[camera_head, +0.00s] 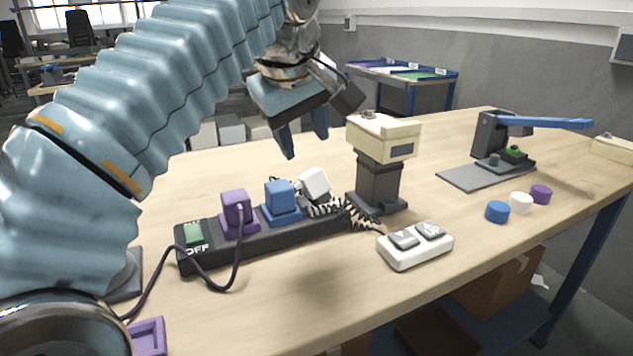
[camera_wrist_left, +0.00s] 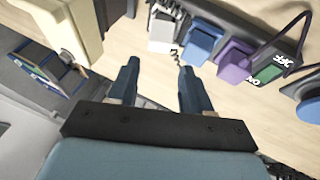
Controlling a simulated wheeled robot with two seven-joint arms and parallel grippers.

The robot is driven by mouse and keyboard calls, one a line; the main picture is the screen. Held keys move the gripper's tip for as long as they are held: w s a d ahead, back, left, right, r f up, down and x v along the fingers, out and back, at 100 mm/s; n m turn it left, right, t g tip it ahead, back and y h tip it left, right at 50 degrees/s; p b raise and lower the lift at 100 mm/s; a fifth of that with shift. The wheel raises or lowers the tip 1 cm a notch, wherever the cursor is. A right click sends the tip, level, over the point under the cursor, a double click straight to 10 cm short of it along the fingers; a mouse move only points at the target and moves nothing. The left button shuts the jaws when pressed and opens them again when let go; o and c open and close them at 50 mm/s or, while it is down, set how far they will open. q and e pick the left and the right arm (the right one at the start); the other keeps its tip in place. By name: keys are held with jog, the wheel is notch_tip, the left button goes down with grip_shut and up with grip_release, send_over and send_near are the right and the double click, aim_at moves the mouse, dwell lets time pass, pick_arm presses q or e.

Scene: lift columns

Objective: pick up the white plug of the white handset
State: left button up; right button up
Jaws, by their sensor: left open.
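The white plug (camera_head: 314,183) sits at the right end of the black power strip (camera_head: 290,238), beside the blue plug, and looks tilted. A dark coiled cord runs from it toward the white handset (camera_head: 415,246), which lies on the table with two dark buttons up. My left gripper (camera_head: 303,143) is open and empty, above and behind the strip. In the left wrist view the white plug (camera_wrist_left: 162,30) shows beyond the open fingertips (camera_wrist_left: 159,70), apart from them. The handset does not show there. My right gripper is in neither view.
The blue plug (camera_head: 281,200) and purple plug (camera_head: 237,212) stand in the strip left of the white one. A cream-topped lift column (camera_head: 384,137) stands close on the right. Blue, white and purple caps (camera_head: 520,203) lie farther right. The front table centre is clear.

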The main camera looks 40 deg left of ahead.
aim_at(310, 173)
pick_arm(q)
jog(key=x, duration=0.7)
jog(key=shift+w+a+f, duration=0.1)
jog(key=shift+w+f, duration=0.1)
jog(key=shift+f, duration=0.1)
jog(key=c, duration=0.7)
jog(key=shift+r, duration=0.1)
jog(key=shift+c, duration=0.2)
